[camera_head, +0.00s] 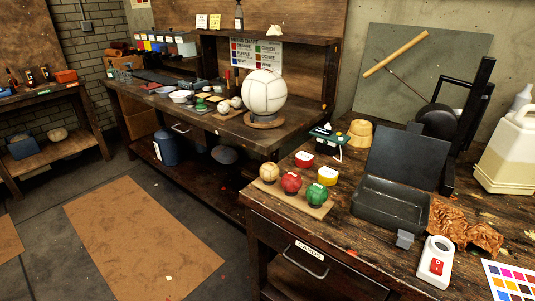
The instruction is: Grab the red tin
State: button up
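A small round red tin (304,160) with a pale patch on its side sits on the right-hand wooden workbench (300,222). It is near the bench's left back edge, behind a row of small balls. A similar yellow tin (327,176) stands just to its right and a little nearer. The red tin looks upright, and nothing covers it in this view. My gripper is not in view, so its state does not show.
Tan, red and green balls (291,182) stand on a board in front of the tins. A green-and-black device (327,135) is behind. An open dark metal box (388,205) lies to the right. Open floor (145,235) with a brown mat is at left.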

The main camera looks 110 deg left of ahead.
aim_at(303, 159)
jog(key=u, duration=3.6)
jog(key=k, duration=0.6)
jog(key=u, duration=0.7)
jog(key=i, duration=1.8)
jog(key=z, duration=1.6)
jog(key=i, duration=0.7)
jog(key=z, duration=0.65)
